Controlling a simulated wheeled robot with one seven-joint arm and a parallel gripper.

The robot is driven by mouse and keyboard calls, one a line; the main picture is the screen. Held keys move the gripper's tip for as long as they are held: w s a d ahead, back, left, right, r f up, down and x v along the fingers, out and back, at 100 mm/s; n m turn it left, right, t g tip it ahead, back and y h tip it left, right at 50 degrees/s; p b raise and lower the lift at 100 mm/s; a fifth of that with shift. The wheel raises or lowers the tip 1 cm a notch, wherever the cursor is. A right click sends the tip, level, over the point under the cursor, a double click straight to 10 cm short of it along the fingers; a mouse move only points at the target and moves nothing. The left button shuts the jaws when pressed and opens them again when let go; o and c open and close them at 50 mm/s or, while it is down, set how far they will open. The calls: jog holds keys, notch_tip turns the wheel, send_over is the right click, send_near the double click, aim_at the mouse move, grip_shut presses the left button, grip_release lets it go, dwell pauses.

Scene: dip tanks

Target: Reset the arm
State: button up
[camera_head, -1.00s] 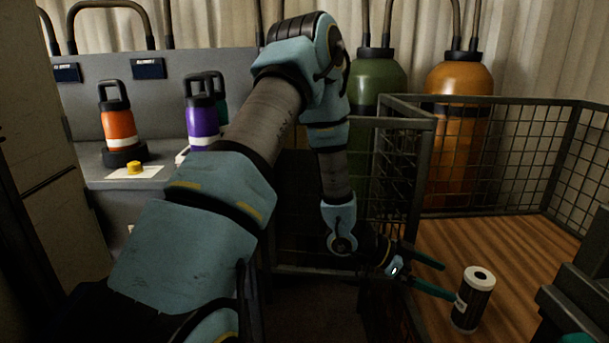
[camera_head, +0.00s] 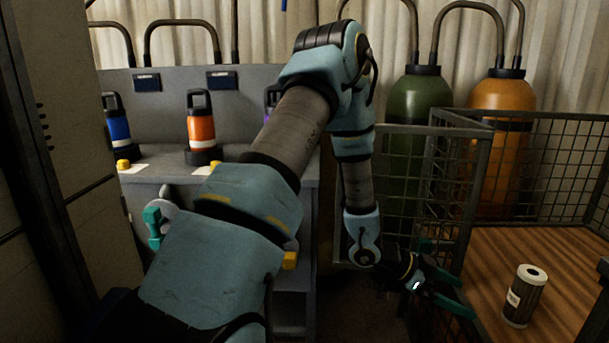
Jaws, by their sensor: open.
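My arm reaches from the lower left, bends at the top middle and hangs down to the right. My gripper (camera_head: 466,298) is at the lower right, by the near corner of the mesh cage. Its teal fingers are apart with nothing between them. A dark canister (camera_head: 524,297) with a white top stands upright on the wooden floor of the cage, to the right of the fingers and apart from them.
The mesh cage (camera_head: 475,140) is close around my gripper. Green (camera_head: 418,100) and orange (camera_head: 497,95) tanks stand behind it. A grey bench (camera_head: 150,182) at left holds blue (camera_head: 117,128), orange (camera_head: 201,127) and partly hidden purple bottles. A cabinet (camera_head: 75,120) borders the far left.

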jog(key=w+a+r+n+t+y, duration=0.3)
jog(key=w+a+n+t+y, duration=0.25)
jog(key=w+a, duration=0.75)
jog(key=a+r+n+t+y, duration=0.25)
jog(key=a+n+y, duration=0.2)
jog(key=a, duration=0.75)
jog(key=s+a+r+n+g+y, duration=0.2)
jog(key=s+a+r+n+g, duration=0.3)
jog(key=s+a+n, duration=0.6)
notch_tip(320, 180, up, 19)
jog(key=s+a+m+t+p, duration=0.1)
jog(key=a+p, duration=0.1)
jog(key=p, duration=1.7)
jog(key=shift+a+r+m, duration=0.15)
jog(key=shift+a+m, duration=0.2)
jog(key=shift+m, duration=0.05)
